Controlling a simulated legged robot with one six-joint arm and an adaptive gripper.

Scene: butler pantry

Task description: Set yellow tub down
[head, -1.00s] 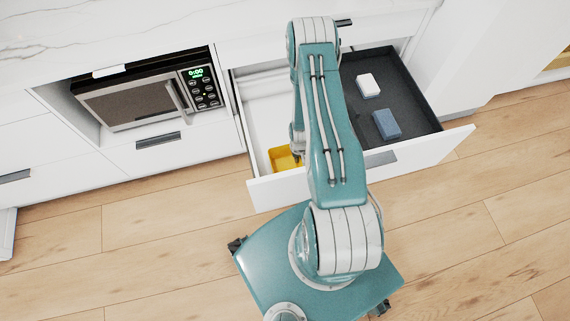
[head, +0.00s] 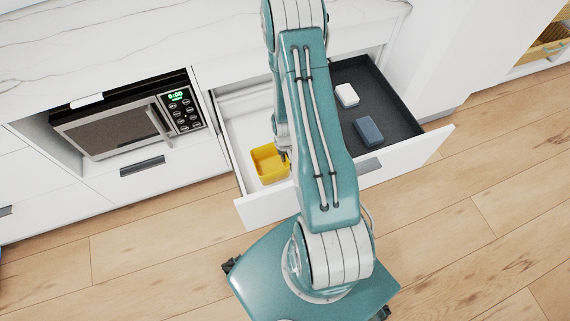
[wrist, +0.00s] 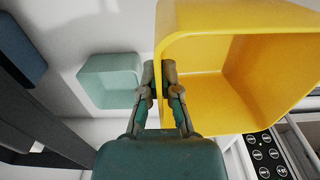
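The yellow tub (head: 258,166) shows over the white left part of the open drawer (head: 226,125) in the head view, beside my arm. In the wrist view the yellow tub (wrist: 205,110) is large and close, with its hollow inside facing right. My gripper (wrist: 160,70) has its fingers on either side of the tub's near wall and is shut on it. My gripper (head: 283,156) is mostly hidden by my arm in the head view. I cannot tell for sure whether the tub's base touches the drawer floor.
A pale teal tub (wrist: 110,80) sits on the white drawer floor left of my gripper. A microwave (head: 115,130) stands left of the drawer.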

